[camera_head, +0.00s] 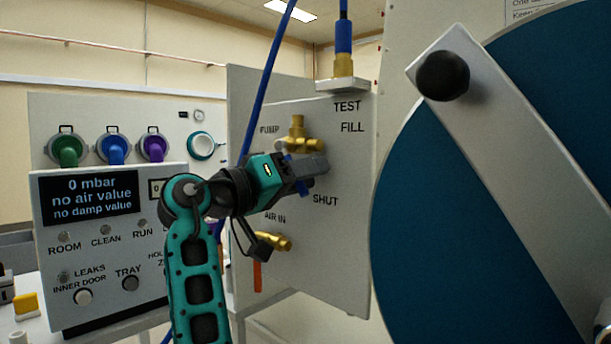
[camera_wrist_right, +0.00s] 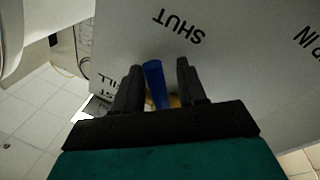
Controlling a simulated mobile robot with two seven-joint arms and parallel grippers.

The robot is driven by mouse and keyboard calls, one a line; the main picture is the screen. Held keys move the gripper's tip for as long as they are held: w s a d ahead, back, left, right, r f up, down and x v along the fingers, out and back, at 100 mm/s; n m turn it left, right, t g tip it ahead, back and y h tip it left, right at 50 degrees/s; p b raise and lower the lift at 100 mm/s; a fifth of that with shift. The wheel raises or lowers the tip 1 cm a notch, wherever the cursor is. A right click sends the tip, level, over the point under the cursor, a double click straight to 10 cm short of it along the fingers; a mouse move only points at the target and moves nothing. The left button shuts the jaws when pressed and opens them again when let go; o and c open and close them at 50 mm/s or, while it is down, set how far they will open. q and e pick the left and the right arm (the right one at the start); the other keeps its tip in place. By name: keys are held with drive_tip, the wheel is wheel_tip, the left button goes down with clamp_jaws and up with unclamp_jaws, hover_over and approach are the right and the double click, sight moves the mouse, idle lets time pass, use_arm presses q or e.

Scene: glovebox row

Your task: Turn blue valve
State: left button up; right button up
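The blue valve handle (camera_wrist_right: 154,84) stands between the two black fingers of my right gripper (camera_wrist_right: 158,82) in the right wrist view. Gaps show on both sides of it, so the gripper is open around the handle and not closed on it. Brass shows behind the handle. In the head view my right gripper (camera_head: 312,165) is at the grey valve panel (camera_head: 345,240), between the TEST, FILL and SHUT labels. A little blue shows beside its fingers; most of the valve is hidden there. My left gripper is not in view.
A brass fitting (camera_head: 297,137) sits just above the gripper, and another brass fitting (camera_head: 275,241) by AIR IN below. A large blue disc with a white crank arm (camera_head: 510,170) fills the right. A control box (camera_head: 105,250) stands left. Blue hoses hang above.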

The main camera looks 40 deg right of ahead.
drive_tip(key=shift+a, duration=0.15)
drive_tip(key=w+a+f, duration=0.1)
drive_tip(key=a, duration=1.1)
drive_tip(key=shift+a+f, duration=0.25)
drive_tip(key=shift+a, duration=0.05)
